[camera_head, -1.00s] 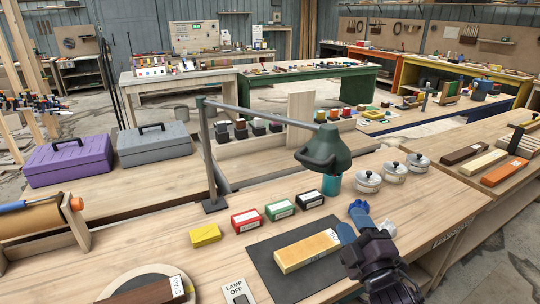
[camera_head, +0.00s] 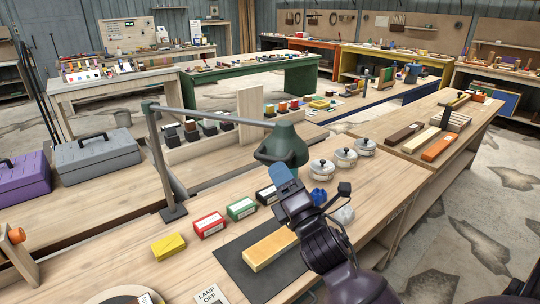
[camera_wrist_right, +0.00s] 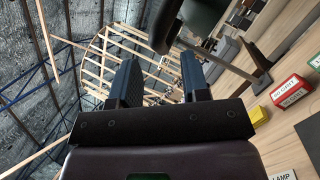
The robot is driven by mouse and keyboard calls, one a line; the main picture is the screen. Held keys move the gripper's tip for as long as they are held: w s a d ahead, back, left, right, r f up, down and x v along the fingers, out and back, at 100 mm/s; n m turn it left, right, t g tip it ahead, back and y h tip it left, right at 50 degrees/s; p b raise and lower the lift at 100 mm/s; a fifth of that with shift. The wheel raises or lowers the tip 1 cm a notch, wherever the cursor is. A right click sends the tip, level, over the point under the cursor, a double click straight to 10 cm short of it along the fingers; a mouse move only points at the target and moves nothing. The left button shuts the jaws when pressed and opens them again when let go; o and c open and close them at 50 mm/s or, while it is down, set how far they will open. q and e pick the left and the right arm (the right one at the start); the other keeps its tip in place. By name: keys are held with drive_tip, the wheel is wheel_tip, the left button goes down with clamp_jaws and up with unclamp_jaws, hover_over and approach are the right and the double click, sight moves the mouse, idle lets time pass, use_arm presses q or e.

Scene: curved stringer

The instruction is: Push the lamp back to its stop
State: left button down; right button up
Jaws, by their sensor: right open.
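The lamp has a dark green shade (camera_head: 284,145) with a dark loop handle on its near side. Its grey arm runs left to a slanted post on a dark base (camera_head: 173,213) standing on the bench. My right gripper (camera_head: 281,176), with blue fingers, is raised just in front of and below the shade in the head view. I cannot tell whether it touches. In the right wrist view its two fingers (camera_wrist_right: 160,65) stand apart with nothing between them. The shade (camera_wrist_right: 204,14) and handle show beyond the fingertips there. My left gripper is out of view.
Red, green and black boxes (camera_head: 209,224) line the bench beside the lamp base. A yellow block (camera_head: 168,245) and a tan block (camera_head: 269,246) on a dark mat lie nearer. Lidded pots (camera_head: 345,158) stand right of the shade.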

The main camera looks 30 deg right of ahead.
sight(270, 159)
drive_tip(key=shift+p+x, duration=0.4)
drive_tip(key=shift+x, duration=2.3)
clamp_jaws()
